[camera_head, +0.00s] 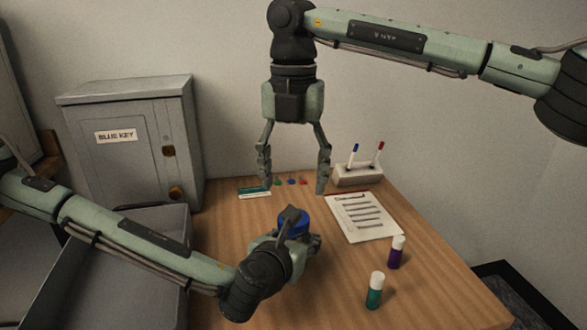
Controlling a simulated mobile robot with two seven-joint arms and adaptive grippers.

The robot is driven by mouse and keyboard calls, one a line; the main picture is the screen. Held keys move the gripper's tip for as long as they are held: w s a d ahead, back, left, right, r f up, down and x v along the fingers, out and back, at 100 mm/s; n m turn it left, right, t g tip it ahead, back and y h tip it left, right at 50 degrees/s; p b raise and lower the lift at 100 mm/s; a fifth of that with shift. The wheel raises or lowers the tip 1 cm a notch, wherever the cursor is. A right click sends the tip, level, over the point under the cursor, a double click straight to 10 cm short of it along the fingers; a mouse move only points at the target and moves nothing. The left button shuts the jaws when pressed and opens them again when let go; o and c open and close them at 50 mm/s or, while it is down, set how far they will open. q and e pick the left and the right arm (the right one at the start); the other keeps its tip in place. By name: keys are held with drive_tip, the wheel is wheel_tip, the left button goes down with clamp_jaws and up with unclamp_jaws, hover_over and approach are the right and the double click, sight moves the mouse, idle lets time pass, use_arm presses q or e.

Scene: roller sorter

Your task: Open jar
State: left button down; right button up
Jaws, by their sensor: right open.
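A jar with a blue lid (294,222) stands on the wooden table; its body is mostly hidden behind my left gripper. My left gripper (302,232) is low at the jar, with finger parts beside and in front of the lid. Whether its fingers close on the jar is hidden. My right gripper (294,184) points straight down with its fingers spread wide and nothing between them. In the picture it is above the blue lid, apart from it.
A grey cabinet (128,170) labelled "BLUE KEY" and a grey tray (60,295) are at left. A pen holder (358,175), a written sheet (363,216), a purple bottle (396,255) and a green bottle (374,294) are at right. Small coloured pieces (291,182) lie at the back.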

wheel_tip(320, 180, down, 7)
drive_tip(key=shift+r, duration=0.1)
drive_tip(key=shift+c, duration=0.4)
drive_tip(key=c, duration=1.1)
drive_tip(key=n, duration=0.6)
drive_tip(key=shift+c, duration=0.2)
drive_tip(key=n, duration=0.4)
drive_tip(key=shift+n, duration=0.3)
drive_tip(key=n, duration=0.3)
